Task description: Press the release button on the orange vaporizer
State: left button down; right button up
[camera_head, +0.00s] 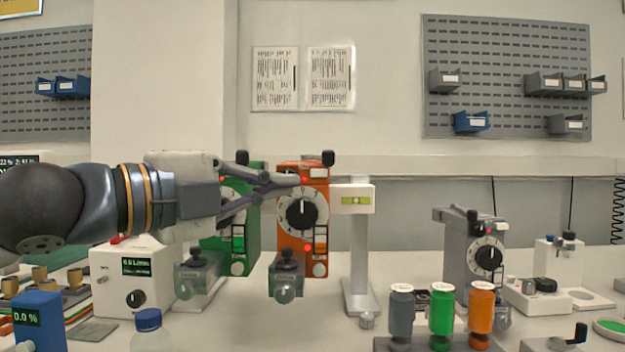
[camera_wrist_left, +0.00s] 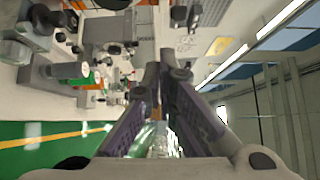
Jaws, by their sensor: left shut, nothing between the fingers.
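The orange vaporizer (camera_head: 290,240) is upright near the middle of the head view, with a black-and-white dial on its front. A small red spot shows above the dial and another below it; I cannot tell which is the release button. My left gripper (camera_head: 297,181) comes in from the left, shut and empty, with its fingertips in front of the upper part of the orange vaporizer, close to the upper red spot. I cannot tell whether they touch it. The shut fingers (camera_wrist_left: 160,85) also show in the left wrist view. My right gripper is not in view.
A green vaporizer (camera_head: 250,235) stands just left of the orange one, partly behind my left gripper. A white post with a level (camera_head: 360,240) is close on the right. A grey vaporizer (camera_head: 460,250) and coloured bottles (camera_head: 441,310) stand farther right.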

aim_at(313, 176)
pick_arm(q)
jog(key=w+d, duration=0.1)
jog(key=w, duration=0.1)
jog(key=w+d+p, duration=0.1)
jog(key=w+d, duration=0.1)
jog(key=w, duration=0.1)
jog(key=w+d+r+p, duration=0.1)
jog(key=w, duration=0.1)
jog(key=shift+w+d, duration=0.35)
jog(key=shift+w+f, duration=0.15)
jog(key=shift+w, duration=0.15)
jog(key=shift+w+f, duration=0.2)
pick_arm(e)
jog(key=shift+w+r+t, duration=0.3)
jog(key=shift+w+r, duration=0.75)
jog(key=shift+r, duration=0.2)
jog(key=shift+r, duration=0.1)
